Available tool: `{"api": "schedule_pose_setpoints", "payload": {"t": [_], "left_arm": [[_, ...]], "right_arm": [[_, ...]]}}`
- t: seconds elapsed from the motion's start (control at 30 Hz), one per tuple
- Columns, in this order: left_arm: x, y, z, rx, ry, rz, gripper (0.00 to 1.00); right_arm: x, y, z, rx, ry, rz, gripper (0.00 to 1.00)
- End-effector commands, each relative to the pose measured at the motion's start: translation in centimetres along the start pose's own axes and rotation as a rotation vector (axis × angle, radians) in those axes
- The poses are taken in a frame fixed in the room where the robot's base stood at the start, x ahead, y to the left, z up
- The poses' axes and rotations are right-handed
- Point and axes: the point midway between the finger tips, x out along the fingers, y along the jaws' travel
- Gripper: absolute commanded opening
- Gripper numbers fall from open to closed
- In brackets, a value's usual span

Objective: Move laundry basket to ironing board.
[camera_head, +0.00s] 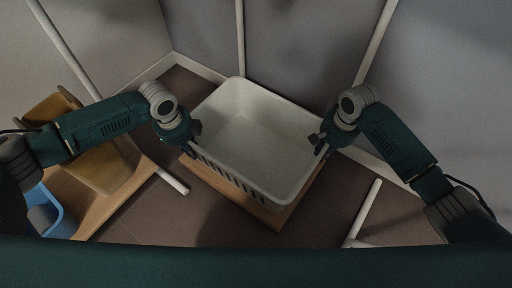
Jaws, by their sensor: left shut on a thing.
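A white laundry basket (252,182) with a slotted front side is in the middle of the head view, upright and empty. It is above a light wooden surface (283,213) that shows along its front and right edges; I cannot tell whether it touches it. My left gripper (192,146) is shut on the basket's left rim. My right gripper (319,143) is at the basket's right rim; its fingertips are small and dark, so its opening is unclear. I cannot make out an ironing board for certain.
At the left are a wooden table (102,210), a tan container (108,168) and a blue bin (58,212). White poles lie low at the left (172,180) and right (363,212). Grey walls close off the back. Brown floor shows in front of the basket.

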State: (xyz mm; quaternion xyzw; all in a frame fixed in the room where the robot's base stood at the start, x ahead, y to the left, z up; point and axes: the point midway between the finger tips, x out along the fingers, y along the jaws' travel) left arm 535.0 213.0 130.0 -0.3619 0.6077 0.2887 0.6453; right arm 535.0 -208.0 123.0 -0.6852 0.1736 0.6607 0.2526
Motion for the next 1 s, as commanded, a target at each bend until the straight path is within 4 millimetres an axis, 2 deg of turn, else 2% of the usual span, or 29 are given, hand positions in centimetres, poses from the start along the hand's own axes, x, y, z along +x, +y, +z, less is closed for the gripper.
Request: {"api": "schedule_pose_setpoints", "payload": {"t": [0.37, 0.8, 1.0], "left_arm": [[-0.7, -0.1, 0.1, 0.000, -0.001, -0.001, 0.00], [-4.9, -0.6, 0.1, -0.001, -0.001, -0.001, 0.00], [-5.1, -0.6, 0.1, -0.001, -0.001, 0.000, 0.00]], "right_arm": [[-0.7, -0.1, -0.1, 0.000, 0.001, -0.001, 0.00], [-4.9, -0.6, -0.1, 0.001, 0.002, 0.000, 0.00], [-5.1, -0.6, -0.1, 0.001, 0.002, 0.000, 0.00]]}}
